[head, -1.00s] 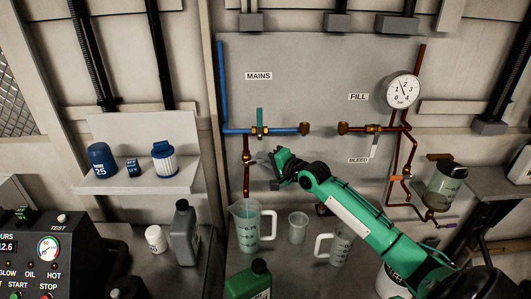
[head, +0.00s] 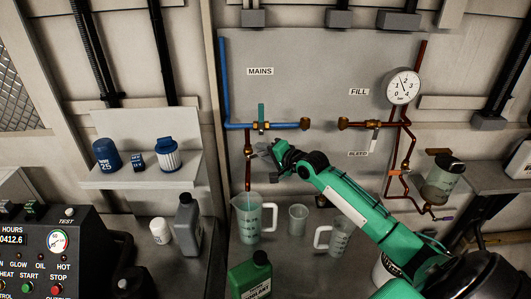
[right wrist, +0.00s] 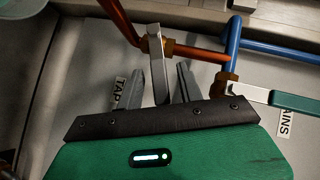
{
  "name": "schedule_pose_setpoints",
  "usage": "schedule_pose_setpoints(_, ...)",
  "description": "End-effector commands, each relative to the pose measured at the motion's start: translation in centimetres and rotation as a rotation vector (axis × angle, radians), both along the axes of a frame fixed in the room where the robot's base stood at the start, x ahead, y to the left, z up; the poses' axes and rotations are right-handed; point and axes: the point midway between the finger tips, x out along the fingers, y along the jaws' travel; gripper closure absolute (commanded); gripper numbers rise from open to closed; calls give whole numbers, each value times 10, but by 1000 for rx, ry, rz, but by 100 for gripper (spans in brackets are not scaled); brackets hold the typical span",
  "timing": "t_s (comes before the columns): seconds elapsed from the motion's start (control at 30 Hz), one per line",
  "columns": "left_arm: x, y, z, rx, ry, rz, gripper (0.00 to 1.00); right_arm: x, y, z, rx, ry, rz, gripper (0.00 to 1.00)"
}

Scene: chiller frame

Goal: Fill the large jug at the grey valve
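The grey valve lever (right wrist: 157,75) shows in the right wrist view at a brass fitting on the copper pipe, near a TAP label (right wrist: 119,92). My right gripper (right wrist: 160,80) is open, its two fingers on either side of the lever with gaps showing. My left gripper is out of view.
A small beaker (head: 298,218) and a smaller jug (head: 340,236) stand right of the large jug. A green bottle (head: 250,277) stands in front, a grey bottle (head: 187,227) to the left. A green MAINS lever (right wrist: 295,101) sits close to my right gripper.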

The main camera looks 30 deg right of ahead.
Motion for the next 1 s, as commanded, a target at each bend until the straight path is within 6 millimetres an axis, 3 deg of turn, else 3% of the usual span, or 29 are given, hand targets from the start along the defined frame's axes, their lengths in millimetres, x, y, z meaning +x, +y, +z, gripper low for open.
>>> schedule_pose_setpoints(0.27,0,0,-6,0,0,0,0,-13,-3,1,-1,0,0,63)
schedule_pose_setpoints(0.8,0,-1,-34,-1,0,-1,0,-97,-20,23,-1,2,1,63)
schedule_pose_setpoints(1.0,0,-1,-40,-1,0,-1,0,-119,-24,31,0,1,0,63)
